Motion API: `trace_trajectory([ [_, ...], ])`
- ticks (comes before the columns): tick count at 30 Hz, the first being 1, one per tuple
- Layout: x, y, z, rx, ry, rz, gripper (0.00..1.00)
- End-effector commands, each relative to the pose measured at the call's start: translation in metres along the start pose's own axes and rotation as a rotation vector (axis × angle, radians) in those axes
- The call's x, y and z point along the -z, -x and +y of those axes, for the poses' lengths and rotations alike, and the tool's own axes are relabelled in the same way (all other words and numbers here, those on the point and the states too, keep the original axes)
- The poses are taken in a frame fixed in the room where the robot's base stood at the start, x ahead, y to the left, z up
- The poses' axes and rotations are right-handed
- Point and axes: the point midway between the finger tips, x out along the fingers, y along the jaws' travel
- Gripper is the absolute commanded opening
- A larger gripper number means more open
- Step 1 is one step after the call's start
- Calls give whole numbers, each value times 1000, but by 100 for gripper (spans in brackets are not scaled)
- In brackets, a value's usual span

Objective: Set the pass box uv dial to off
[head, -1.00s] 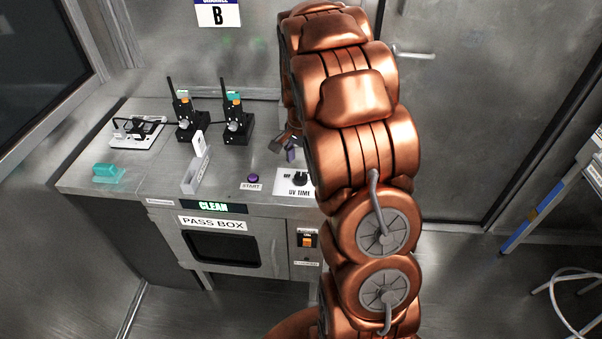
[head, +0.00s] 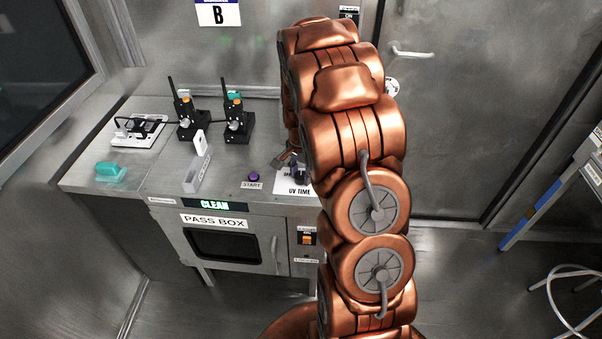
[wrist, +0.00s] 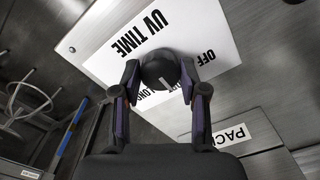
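The UV dial is a black round knob (wrist: 160,70) on a white plate (wrist: 200,22) printed UV TIME. OFF is printed to its right in the wrist view; the other labels below it are partly covered. Its setting is not clear to me. My gripper (wrist: 159,76) is open, with one finger on each side of the knob; I cannot tell whether they touch it. In the head view, the dial (head: 299,172) is on the pass box top, right of the START button. My gripper (head: 288,162) is low over it, partly hidden by my arm.
The purple START button (head: 253,177) is left of the dial plate. The pass box (head: 225,245) has a door and an orange switch (head: 307,239) in front. Black stages (head: 237,122), a white holder (head: 196,172) and a teal piece (head: 111,171) stand farther left on the counter.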

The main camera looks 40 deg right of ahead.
Motion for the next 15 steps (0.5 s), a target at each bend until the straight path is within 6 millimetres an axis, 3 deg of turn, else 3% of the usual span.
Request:
trace_trajectory([
  [1,0,0,0,0,0,0,35],
  [9,0,0,0,0,0,0,6],
  [15,0,-1,0,0,11,-1,6],
])
